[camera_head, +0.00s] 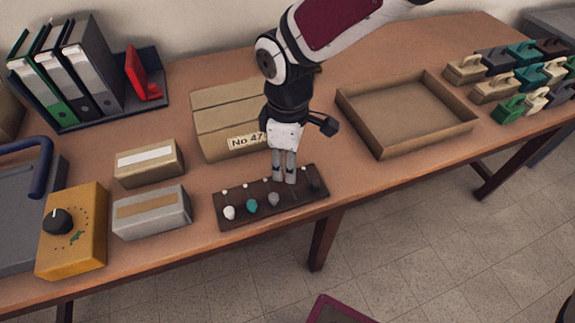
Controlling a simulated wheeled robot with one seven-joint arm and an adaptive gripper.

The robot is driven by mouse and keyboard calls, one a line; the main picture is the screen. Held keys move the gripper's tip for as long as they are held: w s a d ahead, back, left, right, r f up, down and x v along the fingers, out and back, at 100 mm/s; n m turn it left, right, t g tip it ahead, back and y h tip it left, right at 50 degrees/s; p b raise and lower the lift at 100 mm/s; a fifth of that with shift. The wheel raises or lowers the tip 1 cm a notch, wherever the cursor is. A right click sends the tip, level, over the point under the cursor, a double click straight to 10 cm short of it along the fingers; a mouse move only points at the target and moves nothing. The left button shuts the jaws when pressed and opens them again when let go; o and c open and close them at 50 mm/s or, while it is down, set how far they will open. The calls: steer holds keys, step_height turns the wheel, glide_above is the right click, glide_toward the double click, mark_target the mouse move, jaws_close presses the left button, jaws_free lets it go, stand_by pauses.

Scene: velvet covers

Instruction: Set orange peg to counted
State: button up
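A dark peg board (232,220) lies near the table's front edge. Along its front side stand a white peg (229,212), a teal peg (252,205) and a grey peg (274,199). A dark peg or knob (316,186) is at its right end. Small pale marks show along the back side. I see no orange peg; my gripper hides part of the board. My gripper (284,182) points down over the right half of the board, its fingers close together. Whether they hold anything is too small to tell. I cannot read the word "counted" anywhere.
A cardboard box labelled No 47 (222,118) stands behind the board. Two small boxes (149,164) (152,213) and a yellow dial box (73,232) are left. An open tray (427,143) and several handled blocks (508,108) are right. Table is clear between board and tray.

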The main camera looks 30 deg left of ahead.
step_height(320, 180, up, 10)
stand_by(0.3)
steer(key=shift+f, duration=0.1)
